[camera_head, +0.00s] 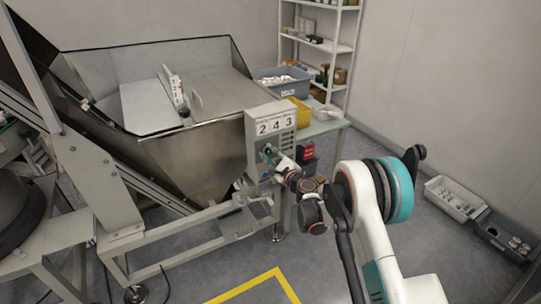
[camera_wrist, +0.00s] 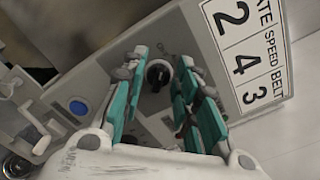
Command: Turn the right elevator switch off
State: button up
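The grey control box (camera_head: 258,127) stands at the right end of the hopper, with a "2 4 3" sign (camera_head: 273,125) on its face. In the wrist view a black rotary switch (camera_wrist: 158,74) is on the panel, and the sign (camera_wrist: 243,50) is to its right. My gripper (camera_wrist: 162,62) has its teal fingers spread, one on each side of this switch. A gap shows between the fingers and the switch. In the head view my gripper (camera_head: 268,153) is at the lower front of the box and hides part of it. I cannot read the switch's label.
A blue button (camera_wrist: 78,107) is on the panel left of the fingers. The steel hopper (camera_head: 190,155) and its frame stand left of the box. A table (camera_head: 325,127) with a blue-grey bin (camera_head: 270,84) is behind it. Grey crates (camera_head: 455,198) lie on the floor at right.

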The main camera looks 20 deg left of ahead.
jog(key=v, duration=1.2)
dwell(0.3)
jog(key=s+d+r+n+g+h, duration=0.15)
jog(key=s+d+r+n, duration=0.3)
jog(key=d+r, duration=0.5)
jog(key=s+d+r+n+g+h, duration=0.1)
jog(key=s+d+r+n+h, duration=0.3)
jog(key=d+r, duration=0.55)
jog(key=s+d+n+g+h, duration=0.1)
jog(key=s+d+n+h, duration=0.3)
jog(key=s+d, duration=0.7)
jog(key=s+d+r+n+g+h, duration=0.1)
jog(key=s+d+n+h, duration=0.3)
jog(key=s+d, duration=0.7)
jog(key=s, duration=0.7)
jog(key=shift+d, duration=0.4)
jog(key=shift+a+n, duration=0.1)
jog(key=shift+n, duration=0.15)
